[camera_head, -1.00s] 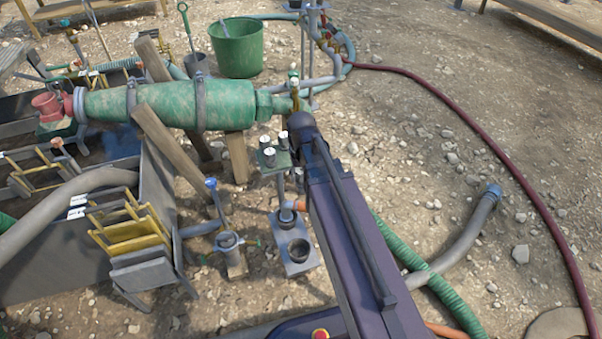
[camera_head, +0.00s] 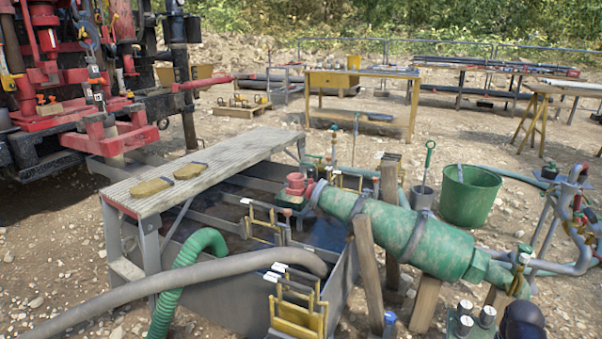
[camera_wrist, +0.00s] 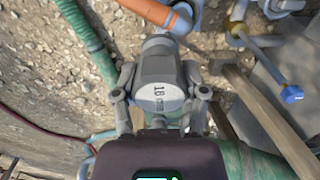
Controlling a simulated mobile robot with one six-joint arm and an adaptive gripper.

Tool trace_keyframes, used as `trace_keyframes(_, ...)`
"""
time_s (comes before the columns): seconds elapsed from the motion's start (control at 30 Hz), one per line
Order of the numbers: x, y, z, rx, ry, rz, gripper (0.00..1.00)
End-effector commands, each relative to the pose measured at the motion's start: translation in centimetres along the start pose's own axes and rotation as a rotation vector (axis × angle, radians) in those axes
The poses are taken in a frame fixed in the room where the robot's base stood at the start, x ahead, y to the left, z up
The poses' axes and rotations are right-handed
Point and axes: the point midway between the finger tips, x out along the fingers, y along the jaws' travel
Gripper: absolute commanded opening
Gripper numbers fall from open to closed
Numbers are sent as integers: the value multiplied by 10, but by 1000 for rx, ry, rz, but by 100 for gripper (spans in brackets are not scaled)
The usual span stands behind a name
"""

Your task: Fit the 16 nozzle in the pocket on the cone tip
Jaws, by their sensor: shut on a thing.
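In the wrist view my gripper (camera_wrist: 160,105) is shut on the 16 nozzle (camera_wrist: 158,93), a grey cylindrical piece with a white "16 mm" label on its end facing the camera. One finger lies on each side of it. The green cone body (camera_head: 415,232) lies aslant on wooden supports in the head view. Its narrower left end meets a red fitting (camera_head: 298,186); I cannot make out the pocket there. Several white-topped nozzles stand on a green stand (camera_head: 462,325) at the lower right. In the head view my gripper's fingers are not visible.
A grey walkway (camera_head: 215,170) and the open mud tank (camera_head: 225,300) lie left of the cone. A grey hose (camera_head: 170,280), yellow frames (camera_head: 295,315), wooden posts (camera_head: 367,270) and a green bucket (camera_head: 470,195) crowd the area. Open gravel lies beyond the bucket.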

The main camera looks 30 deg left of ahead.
Motion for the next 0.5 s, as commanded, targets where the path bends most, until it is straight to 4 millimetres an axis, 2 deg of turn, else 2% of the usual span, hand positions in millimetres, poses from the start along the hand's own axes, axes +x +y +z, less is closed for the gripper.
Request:
trace_keyframes(0.27,-10,0,0,0,0,0,8)
trace_keyframes(0.5,-39,0,0,0,0,0,8)
